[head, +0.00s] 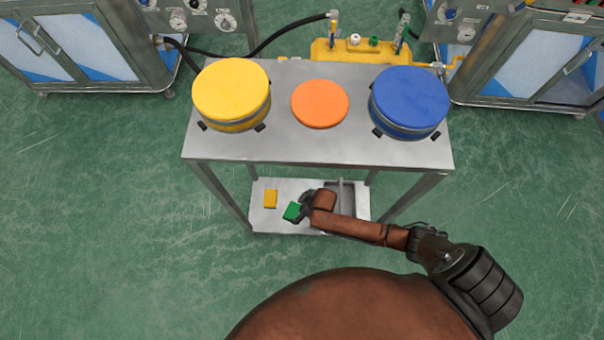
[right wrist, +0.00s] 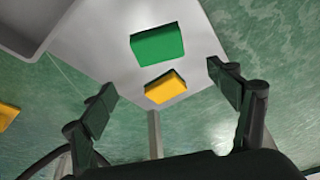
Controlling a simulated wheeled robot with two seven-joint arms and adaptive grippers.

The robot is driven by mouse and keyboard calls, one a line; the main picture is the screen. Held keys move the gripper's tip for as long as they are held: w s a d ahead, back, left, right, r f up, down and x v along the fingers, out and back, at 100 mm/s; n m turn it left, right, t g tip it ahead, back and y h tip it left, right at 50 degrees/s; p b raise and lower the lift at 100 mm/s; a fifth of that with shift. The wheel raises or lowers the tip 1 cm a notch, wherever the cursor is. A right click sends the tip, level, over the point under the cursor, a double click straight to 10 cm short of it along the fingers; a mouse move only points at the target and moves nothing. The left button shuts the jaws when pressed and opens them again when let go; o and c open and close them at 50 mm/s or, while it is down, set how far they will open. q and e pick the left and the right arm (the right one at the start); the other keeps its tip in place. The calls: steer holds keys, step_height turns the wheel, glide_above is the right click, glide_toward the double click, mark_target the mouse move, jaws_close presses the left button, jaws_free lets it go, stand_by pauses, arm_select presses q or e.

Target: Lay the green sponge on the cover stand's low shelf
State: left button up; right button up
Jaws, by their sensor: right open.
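The green sponge (head: 292,211) is a small flat block at the low shelf (head: 287,186) of the metal cover stand. In the right wrist view the green sponge (right wrist: 157,45) appears against the pale shelf surface (right wrist: 200,45), ahead of the fingers. My right gripper (head: 304,204) reaches over the low shelf beside the sponge. It also shows in the right wrist view (right wrist: 165,102), with its two fingers wide apart and nothing between them touching either finger. Whether the sponge lies fully flat is hard to tell. My left gripper is out of view.
A yellow block (head: 271,198) sits left of the sponge; it shows in the wrist view too (right wrist: 166,87). A grey tray (head: 345,197) is at the shelf's right. The top (head: 320,145) carries yellow (head: 231,92), orange (head: 320,103) and blue (head: 410,98) round covers.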

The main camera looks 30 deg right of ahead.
steer(key=shift+s+r, duration=0.1)
steer(key=shift+r, duration=0.05)
steer(key=s+a+r+m+g, duration=0.1)
steer(key=s+a+r, duration=0.1)
steer(key=s, duration=0.6)
steer(key=s+a+r+m, duration=0.1)
steer(key=s+a+r, duration=0.1)
steer(key=s, duration=0.7)
steer(key=s+d+r+m, duration=0.1)
steer(key=s+d+r, duration=0.2)
steer(key=s, duration=0.3)
steer(key=s+d+r+m+g+h, duration=0.1)
steer(key=s+d+r, duration=0.3)
steer(key=s+r, duration=0.2)
steer(key=s+d+r+m, duration=0.1)
steer(key=s+d+r, duration=0.3)
steer(key=s, duration=0.3)
steer(key=shift+s+r+m+g, duration=0.15)
steer(key=shift+r+m+g, duration=0.05)
steer(key=shift+m+g, duration=0.2)
